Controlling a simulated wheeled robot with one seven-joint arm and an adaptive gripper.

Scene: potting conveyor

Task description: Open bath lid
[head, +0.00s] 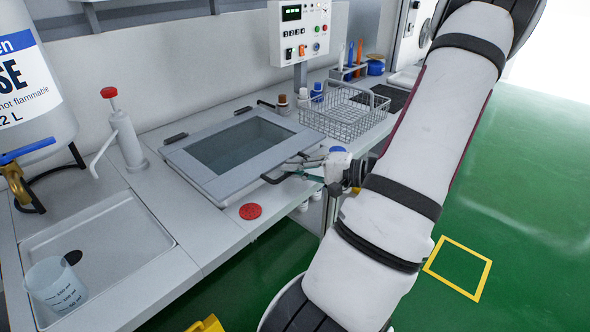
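The bath lid (188,163) is a grey framed panel with a dark see-through window (238,146). It lies flat and closed on the bench, with dark hinge-like pieces along its back edge. A dark bar handle (274,180) shows at its front right edge. My gripper (296,170) reaches in from the right, with its fingers at the handle and over the lid's right corner. The fingers are small and overlap the handle, so I cannot tell whether they are shut on it or only around it.
A control box (303,35) rises at the back. A red disc (250,211) lies in front. A sink (98,240) with a beaker (55,285) and a pump bottle (127,140) are left.

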